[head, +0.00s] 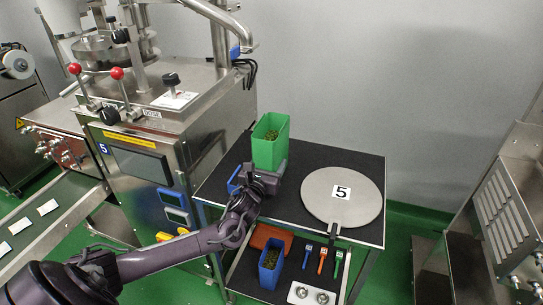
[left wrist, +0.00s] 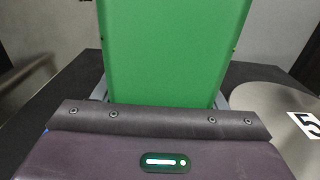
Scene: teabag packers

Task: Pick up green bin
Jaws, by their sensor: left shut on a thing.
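The green bin (head: 268,148) is an upright, open-topped box with dark leafy contents, at the back left of the black tabletop in the head view. In the left wrist view the bin (left wrist: 175,45) fills the upper middle, directly in front of the gripper. My left gripper (head: 268,170) is shut on the bin's lower part, with a grey finger at each side of it. Whether the bin's base touches the tabletop is hidden behind the gripper. My right gripper is not in view.
A round grey lid (head: 322,207) marked 5 lies on the black tabletop (head: 300,160), right of the bin. A steel machine (head: 160,120) stands close on the left. The lower shelf holds a blue bin (head: 271,265), a brown-red block (head: 272,238) and several small tools.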

